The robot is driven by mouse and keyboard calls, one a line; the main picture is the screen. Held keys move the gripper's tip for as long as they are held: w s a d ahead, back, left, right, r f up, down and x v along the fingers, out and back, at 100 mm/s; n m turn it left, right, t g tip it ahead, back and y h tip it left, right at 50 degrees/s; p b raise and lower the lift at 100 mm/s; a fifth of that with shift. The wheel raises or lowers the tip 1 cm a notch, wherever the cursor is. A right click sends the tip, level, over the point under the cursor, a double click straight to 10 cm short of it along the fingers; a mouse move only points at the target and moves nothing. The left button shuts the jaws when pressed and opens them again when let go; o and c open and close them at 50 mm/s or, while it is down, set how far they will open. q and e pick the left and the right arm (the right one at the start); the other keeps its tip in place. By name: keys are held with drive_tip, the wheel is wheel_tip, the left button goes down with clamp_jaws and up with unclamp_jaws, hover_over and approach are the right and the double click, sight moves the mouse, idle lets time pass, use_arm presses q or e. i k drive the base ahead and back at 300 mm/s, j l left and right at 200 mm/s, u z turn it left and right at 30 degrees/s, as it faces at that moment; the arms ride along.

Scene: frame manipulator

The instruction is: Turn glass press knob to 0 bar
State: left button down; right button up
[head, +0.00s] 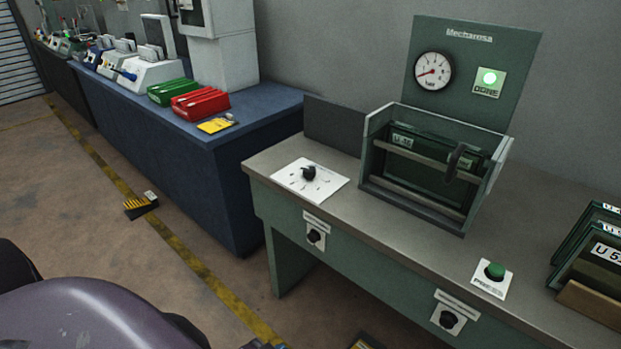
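The glass press stands on a green workbench (330,222) with a grey top. A black knob (309,173) sits on a white dial plate (330,184) at the left of the bench top; its exact setting is too small to read. The round pressure gauge (433,71), marked bar, is on the green back panel, with its red needle pointing to the lower left. A lit green DONE lamp (488,80) is beside it. The press frame (370,160) holds a dark green unit labelled U 10 (404,141). Neither gripper is in view.
Two more black knobs are on the bench front, one at left (315,237) and one at right (448,319). A green PRESS button (495,270) is on the top. Labelled units (603,254) stand at right. A blue bench (230,160) with red and green bins adjoins at left.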

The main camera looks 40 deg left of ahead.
sight(309, 172)
drive_tip(key=j+u, duration=0.2)
drive_tip(key=j, duration=0.35)
drive_tip(key=i+j+u, duration=0.2)
drive_tip(key=j, duration=0.35)
drive_tip(key=j+u, duration=0.15)
drive_tip(key=j, duration=0.4)
